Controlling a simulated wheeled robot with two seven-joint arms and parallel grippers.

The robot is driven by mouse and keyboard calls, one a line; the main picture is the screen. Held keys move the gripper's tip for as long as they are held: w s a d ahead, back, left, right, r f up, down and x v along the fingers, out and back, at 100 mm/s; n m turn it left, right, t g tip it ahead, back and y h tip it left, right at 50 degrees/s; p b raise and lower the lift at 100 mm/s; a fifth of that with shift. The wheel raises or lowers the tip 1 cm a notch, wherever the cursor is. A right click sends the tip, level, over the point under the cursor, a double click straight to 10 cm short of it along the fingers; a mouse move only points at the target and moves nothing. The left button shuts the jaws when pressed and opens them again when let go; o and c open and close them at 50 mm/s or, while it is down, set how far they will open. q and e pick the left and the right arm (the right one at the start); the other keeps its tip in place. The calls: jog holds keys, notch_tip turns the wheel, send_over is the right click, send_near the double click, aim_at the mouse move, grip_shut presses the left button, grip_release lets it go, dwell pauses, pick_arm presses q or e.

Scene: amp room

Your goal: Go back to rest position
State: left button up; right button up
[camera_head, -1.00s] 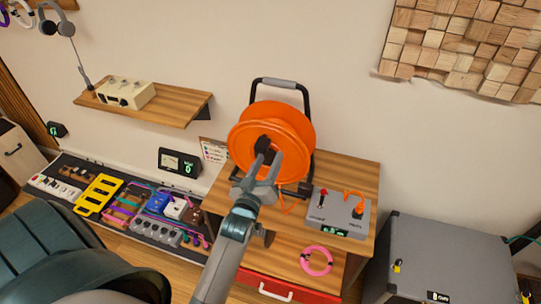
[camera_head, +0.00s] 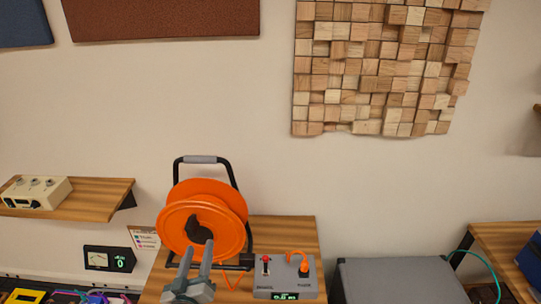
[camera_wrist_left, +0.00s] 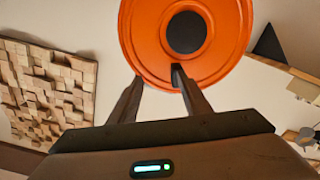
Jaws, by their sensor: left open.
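My left gripper (camera_head: 196,262) is low in the head view, in front of the orange cable reel (camera_head: 180,222). Its two fingers are apart with nothing between them. In the left wrist view the open fingers (camera_wrist_left: 158,92) point toward the orange reel (camera_wrist_left: 225,40) and its dark hub. One fingertip overlaps the reel's lower rim in that view; I cannot tell whether it touches. The reel stands upright in its black frame on the wooden table (camera_head: 285,232). My right gripper is not in view.
A grey switch box (camera_head: 272,288) with a red-topped lever and orange plug is right of the reel. A grey cabinet (camera_head: 400,282) stands farther right. A wooden shelf (camera_head: 95,198) with a cream box (camera_head: 36,192) is at left. Wooden wall blocks (camera_head: 380,70) hang above.

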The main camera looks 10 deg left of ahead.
pick_arm(q)
jog(key=s+d+f+m+g+h, duration=0.4)
jog(key=s+d+f+m+g, duration=0.3)
jog(key=s+f, duration=0.4)
jog(key=s+d+f+m+g, duration=0.15)
jog(key=s+g, duration=0.25)
jog(key=s, duration=0.5)
jog(key=s+d+f+m+g, duration=0.1)
jog(key=s+d+g, duration=0.15)
jog(key=s, duration=0.65)
notch_tip(320, 180, down, 36)
jog(key=s+g+b, duration=0.1)
jog(key=g+b, duration=0.1)
jog(key=b, duration=0.6)
jog(key=s+a+f+b, duration=0.1)
jog(key=s+f+b, duration=0.3)
jog(key=s+f, duration=0.5)
jog(key=s+a+f+b, duration=0.2)
jog(key=s+f, duration=0.7)
jog(key=f, duration=0.6)
jog(key=shift+a+f+m+g+b, duration=0.15)
jog(key=shift+f+m+g+b, duration=0.25)
jog(key=shift+b, duration=0.45)
